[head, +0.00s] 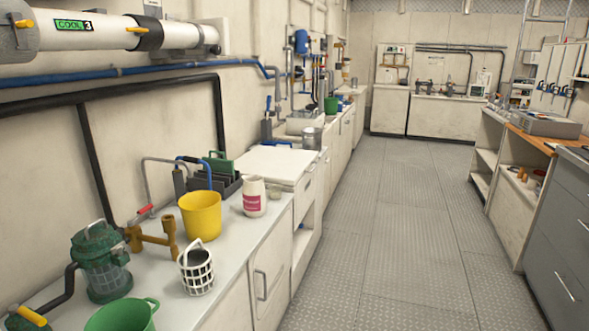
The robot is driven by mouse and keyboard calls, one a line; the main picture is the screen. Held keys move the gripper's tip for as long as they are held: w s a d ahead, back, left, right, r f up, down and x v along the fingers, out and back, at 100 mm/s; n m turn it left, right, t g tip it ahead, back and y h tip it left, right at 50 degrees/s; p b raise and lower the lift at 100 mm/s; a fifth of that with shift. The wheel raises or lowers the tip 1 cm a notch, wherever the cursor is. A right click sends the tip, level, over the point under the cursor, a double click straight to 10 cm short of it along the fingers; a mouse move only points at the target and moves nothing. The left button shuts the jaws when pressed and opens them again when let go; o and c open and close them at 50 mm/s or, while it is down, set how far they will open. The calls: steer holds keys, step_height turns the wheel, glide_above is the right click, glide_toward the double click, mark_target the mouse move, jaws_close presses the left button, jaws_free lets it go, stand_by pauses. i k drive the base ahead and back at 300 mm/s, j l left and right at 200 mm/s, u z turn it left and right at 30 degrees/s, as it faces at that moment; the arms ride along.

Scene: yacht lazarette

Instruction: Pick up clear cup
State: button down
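I cannot make out a clear cup for certain. A small pale round item (274,190) sits on the left counter just right of a white jar with a pink label (254,197); it is too small to tell what it is. A grey, shiny cylinder (308,139) stands farther along the left counter, and I cannot tell whether it is clear. My gripper is not in view.
The left counter (235,240) holds a yellow bucket (201,215), a white slotted basket (197,272), a green strainer (101,264) and a green bucket (122,316). Cabinets and shelves (512,190) line the right side. The grey floor (395,225) between is clear.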

mark_target(275, 192)
steer(key=u, duration=0.2)
steer(key=i+l+u, duration=0.25)
steer(key=l+u, duration=0.25)
steer(key=i+l+u, duration=0.25)
steer(key=l, duration=0.2)
steer(key=i+l+u, duration=0.1)
steer(key=l, duration=0.5)
steer(key=i+l+u, duration=0.15)
steer(key=l, duration=0.4)
steer(key=i+l, duration=0.15)
steer(key=l, duration=0.25)
steer(key=i+l, duration=0.1)
steer(key=l, duration=0.3)
steer(key=i+l, duration=0.15)
steer(key=l, duration=0.25)
steer(key=i+l, duration=0.25)
steer(key=i, duration=0.1)
